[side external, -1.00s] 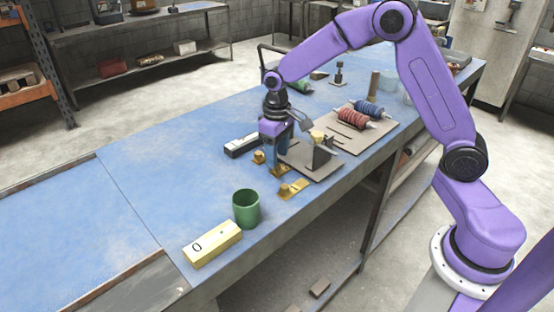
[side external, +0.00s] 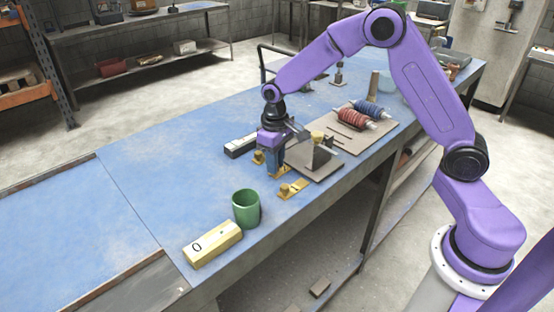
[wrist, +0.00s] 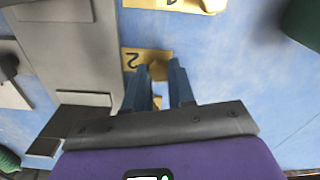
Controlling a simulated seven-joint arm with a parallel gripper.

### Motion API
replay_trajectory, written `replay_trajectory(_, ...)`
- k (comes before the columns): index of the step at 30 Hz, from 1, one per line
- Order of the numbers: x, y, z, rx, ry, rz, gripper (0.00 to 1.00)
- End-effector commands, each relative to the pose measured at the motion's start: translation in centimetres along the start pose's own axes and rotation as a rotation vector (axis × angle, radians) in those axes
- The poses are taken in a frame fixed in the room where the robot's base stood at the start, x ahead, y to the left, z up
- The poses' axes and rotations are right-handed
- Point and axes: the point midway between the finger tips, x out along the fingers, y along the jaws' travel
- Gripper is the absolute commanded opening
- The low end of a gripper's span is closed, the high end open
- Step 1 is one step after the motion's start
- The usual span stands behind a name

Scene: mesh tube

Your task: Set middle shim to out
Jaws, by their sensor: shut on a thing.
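Small brass shims with knobs lie in a row by the grey fixture plate (side external: 325,170). The middle shim, marked 2 (wrist: 133,59), lies flat at the plate's edge in the wrist view; in the side view my gripper mostly hides it. My gripper (wrist: 160,72) is low over this shim, with its blue fingers shut on the brass knob. It also shows in the side view (side external: 274,174). One shim (side external: 291,189) lies nearer the front edge and shows at the top of the wrist view (wrist: 172,4). Another shim (side external: 258,157) is on the far side.
A green cup (side external: 246,209) and a yellow block marked 0 (side external: 213,244) stand near the front edge. A dark-and-white box (side external: 240,147) lies behind my gripper. A board (side external: 372,140) holds red and blue spools. The blue table is clear at left.

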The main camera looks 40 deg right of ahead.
Motion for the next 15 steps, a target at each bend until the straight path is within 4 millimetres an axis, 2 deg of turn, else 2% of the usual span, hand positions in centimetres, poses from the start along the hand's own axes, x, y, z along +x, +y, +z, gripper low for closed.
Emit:
replay_trajectory(6,-0.1,-3.2,-0.9,-0.005,0.001,0.0,0.0)
replay_trajectory(15,-0.1,-4.3,-1.2,-0.001,0.003,-0.002,0.0)
